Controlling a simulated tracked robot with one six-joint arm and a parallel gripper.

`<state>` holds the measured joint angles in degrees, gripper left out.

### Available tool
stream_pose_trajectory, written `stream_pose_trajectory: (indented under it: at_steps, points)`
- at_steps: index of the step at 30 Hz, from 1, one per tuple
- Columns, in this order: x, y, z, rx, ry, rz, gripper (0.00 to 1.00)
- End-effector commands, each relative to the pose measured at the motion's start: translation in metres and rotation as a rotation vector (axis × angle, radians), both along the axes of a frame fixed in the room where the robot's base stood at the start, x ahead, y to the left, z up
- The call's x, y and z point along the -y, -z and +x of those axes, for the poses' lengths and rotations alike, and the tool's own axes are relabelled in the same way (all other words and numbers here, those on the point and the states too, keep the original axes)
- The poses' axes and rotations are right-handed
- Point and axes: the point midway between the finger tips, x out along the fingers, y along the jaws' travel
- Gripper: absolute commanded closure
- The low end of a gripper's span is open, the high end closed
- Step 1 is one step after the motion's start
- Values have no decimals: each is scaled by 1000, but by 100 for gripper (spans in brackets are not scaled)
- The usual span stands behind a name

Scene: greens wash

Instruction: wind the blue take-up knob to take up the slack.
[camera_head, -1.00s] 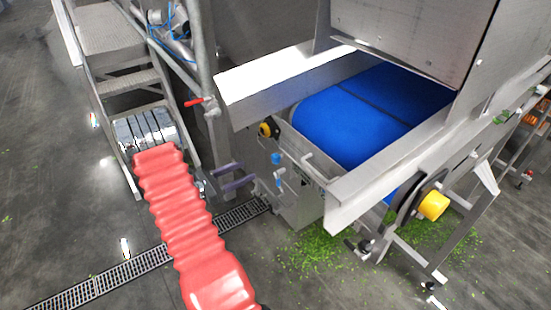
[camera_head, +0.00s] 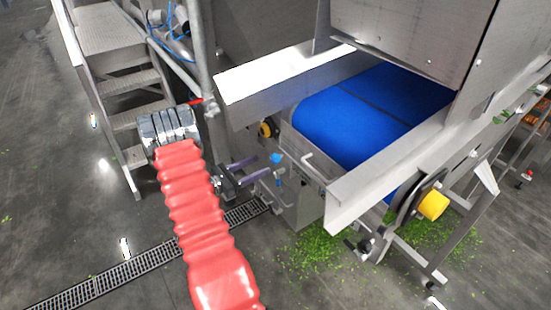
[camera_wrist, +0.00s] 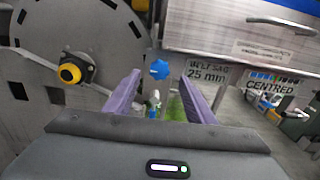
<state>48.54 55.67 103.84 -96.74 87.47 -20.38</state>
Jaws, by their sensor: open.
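The blue take-up knob (camera_head: 277,158) is on the side of the conveyor frame, below the blue belt. In the wrist view the knob (camera_wrist: 160,69) is a faceted blue shape ahead, between the tips of my two purple fingers and slightly above them. My gripper (camera_head: 262,166) is open and empty, just left of the knob in the head view. In the wrist view my gripper (camera_wrist: 164,84) has its fingers apart on either side of the knob's line. I cannot tell how far the knob is from the fingertips. Below the knob is a small pale and green fitting (camera_wrist: 153,104).
A yellow-and-black knob (camera_wrist: 70,73) sits on a round plate at left. Labels reading "25 mm" (camera_wrist: 206,71) and "CENTRED" are at right. A blue belt (camera_head: 350,120) lies above. Metal steps (camera_head: 125,80) stand at left. Green scraps (camera_head: 320,252) litter the floor.

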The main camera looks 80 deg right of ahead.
Motion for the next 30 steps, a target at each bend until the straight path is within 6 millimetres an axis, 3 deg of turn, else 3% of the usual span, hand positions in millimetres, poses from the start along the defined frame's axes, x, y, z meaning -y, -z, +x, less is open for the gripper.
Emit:
stream_pose_trajectory:
  at_steps: [15, 28, 30]
  points:
    - [56, 0, -50, 2, 2, -1, 50]
    - [63, 0, -55, 1, 0, -1, 50]
    - [63, 0, -55, 1, 0, -1, 55]
